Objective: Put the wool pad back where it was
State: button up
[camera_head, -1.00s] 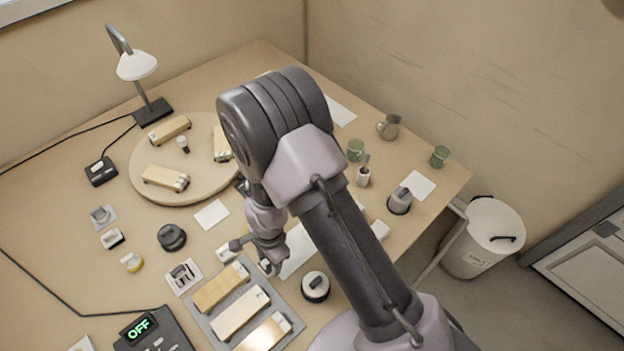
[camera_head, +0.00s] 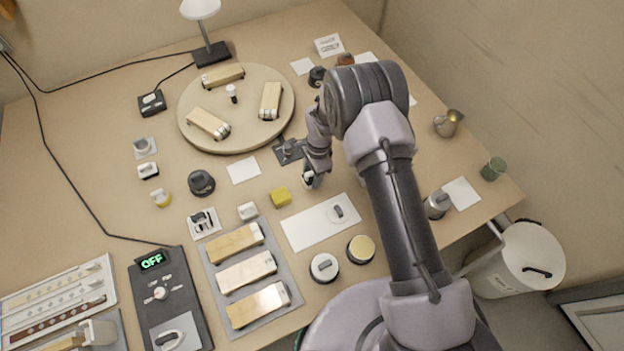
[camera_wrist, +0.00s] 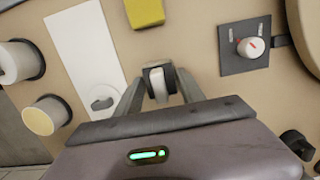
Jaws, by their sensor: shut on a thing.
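My gripper (camera_head: 313,178) is shut on a small white piece with dark sides (camera_wrist: 159,82), which looks like the wool pad. In the wrist view the piece sits between the two fingertips of my gripper (camera_wrist: 157,88). In the head view it is largely hidden by the fingers, beyond the long white sheet (camera_head: 304,232) and right of the yellow block (camera_head: 281,197). I cannot tell whether it touches the bench. A similar white and dark piece (camera_head: 148,170) stands at the left.
A dark dial plate (camera_head: 287,152) lies close behind my gripper, beside the round turntable (camera_head: 238,145) with wooden blocks. A grey tray (camera_head: 213,266) holds three wooden blocks. A bare white card (camera_head: 243,170) lies left of my gripper. Round pots (camera_head: 324,268) stand near the front edge.

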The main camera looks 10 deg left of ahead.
jog(key=shift+f, duration=1.3)
jog(key=shift+f+b, duration=0.1)
jog(key=shift+b, duration=0.3)
jog(key=o, duration=1.3)
